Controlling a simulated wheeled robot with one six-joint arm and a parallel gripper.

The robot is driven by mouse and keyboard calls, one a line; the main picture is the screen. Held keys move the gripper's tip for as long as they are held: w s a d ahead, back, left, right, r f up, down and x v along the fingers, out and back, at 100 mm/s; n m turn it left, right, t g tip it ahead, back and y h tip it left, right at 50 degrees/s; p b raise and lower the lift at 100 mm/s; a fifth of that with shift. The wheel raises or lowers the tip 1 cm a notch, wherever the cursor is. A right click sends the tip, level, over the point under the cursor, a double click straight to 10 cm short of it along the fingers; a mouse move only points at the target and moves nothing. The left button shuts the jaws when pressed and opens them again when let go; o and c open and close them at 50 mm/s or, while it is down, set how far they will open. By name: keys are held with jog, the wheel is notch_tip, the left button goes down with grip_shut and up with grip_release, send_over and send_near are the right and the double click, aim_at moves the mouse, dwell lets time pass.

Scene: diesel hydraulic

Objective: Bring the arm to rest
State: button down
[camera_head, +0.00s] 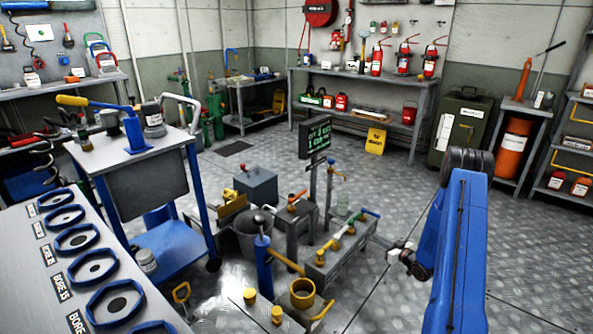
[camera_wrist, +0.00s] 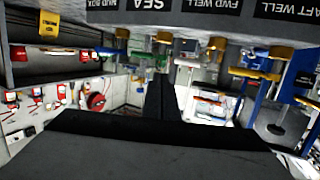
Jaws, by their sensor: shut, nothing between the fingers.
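My blue arm (camera_head: 456,250) stands folded at the right of the head view, with its black joint at the top and its wrist low at its left side. My gripper (camera_wrist: 160,84) shows in the wrist view as dark fingers closed together in the middle, with nothing held. Its dark body fills the bottom of that view. In the head view the small wrist end (camera_head: 402,254) is near the right end of the low grey manifold block (camera_head: 340,250), but I cannot tell whether they touch.
A grey bench (camera_head: 62,285) with blue bore rings is at left, beside a blue-legged trolley (camera_head: 165,250). Open chequered floor (camera_head: 400,190) lies behind the arm. A green cabinet (camera_head: 464,130) stands further back.

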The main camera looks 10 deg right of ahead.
jog(key=w+a+r+g+h, duration=0.1)
jog(key=a+r+h, duration=0.1)
jog(key=r, duration=0.7)
jog(key=w+a+r+g+h, duration=0.1)
jog(key=r+h, duration=0.1)
jog(key=r, duration=0.6)
jog(key=s+a+r+m+g+h, duration=0.1)
jog(key=s+a+r, duration=0.2)
jog(key=s+r, duration=0.35)
jog(key=s+a+r+m+g+h, duration=0.1)
jog(key=s+a+r+g+h, duration=0.2)
jog(key=r, duration=0.6)
jog(key=s+a+r+g+y, duration=0.1)
jog(key=s+a, duration=0.5)
jog(key=s, duration=0.8)
jog(key=s+a+r+m+g+y, duration=0.1)
jog(key=s+a+r, duration=0.3)
jog(key=s, duration=1.1)
jog(key=s+a+r+g+y, duration=0.1)
jog(key=s+a+r+g, duration=0.1)
jog(key=s+a, duration=0.8)
jog(key=s+r, duration=0.1)
jog(key=s, duration=0.3)
jog(key=shift+s+r, duration=0.15)
